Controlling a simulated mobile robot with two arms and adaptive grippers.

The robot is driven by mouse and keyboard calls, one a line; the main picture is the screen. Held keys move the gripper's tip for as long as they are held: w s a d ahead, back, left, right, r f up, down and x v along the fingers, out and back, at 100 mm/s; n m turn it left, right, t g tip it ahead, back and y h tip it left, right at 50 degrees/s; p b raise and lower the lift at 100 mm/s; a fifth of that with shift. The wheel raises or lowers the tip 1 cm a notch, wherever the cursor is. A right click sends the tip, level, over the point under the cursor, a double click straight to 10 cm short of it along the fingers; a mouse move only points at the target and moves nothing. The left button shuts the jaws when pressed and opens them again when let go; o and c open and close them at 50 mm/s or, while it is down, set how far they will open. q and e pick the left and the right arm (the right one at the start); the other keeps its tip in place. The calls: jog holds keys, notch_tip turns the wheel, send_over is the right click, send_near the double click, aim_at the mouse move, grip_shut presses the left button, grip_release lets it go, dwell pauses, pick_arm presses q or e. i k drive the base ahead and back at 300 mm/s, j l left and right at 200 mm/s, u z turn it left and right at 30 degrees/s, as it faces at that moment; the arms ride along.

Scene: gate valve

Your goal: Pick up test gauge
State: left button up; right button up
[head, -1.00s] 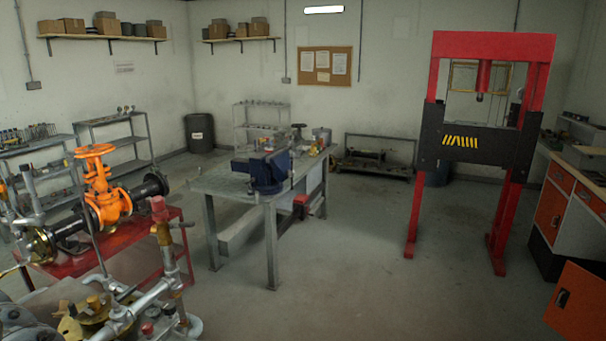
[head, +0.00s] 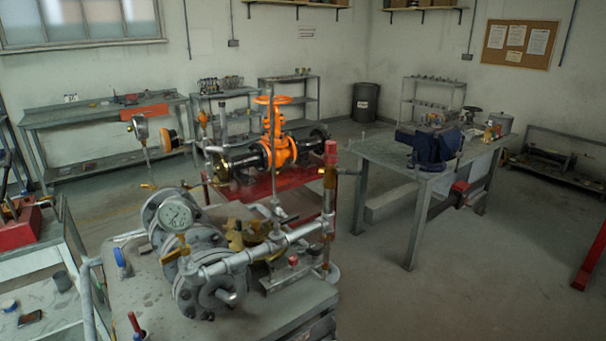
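A round gauge with a white dial (head: 176,215) sits among grey flanged pipe parts on the near bench. A second gauge-like round fitting (head: 140,130) stands on a thin stem further back on the left, seen partly from the side. I cannot tell which of them is the test gauge. An orange gate valve (head: 279,150) with an orange handwheel stands behind, over a red cart. Neither of my grippers shows in the head view.
The near bench (head: 240,322) carries flanges and silver piping with a red-capped riser (head: 330,160). A grey cart (head: 40,290) is at the left. A workbench with a blue vise (head: 428,148) is at the right. Open floor lies at the lower right.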

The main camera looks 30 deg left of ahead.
aim_at(124, 269)
jog(key=u, duration=2.15)
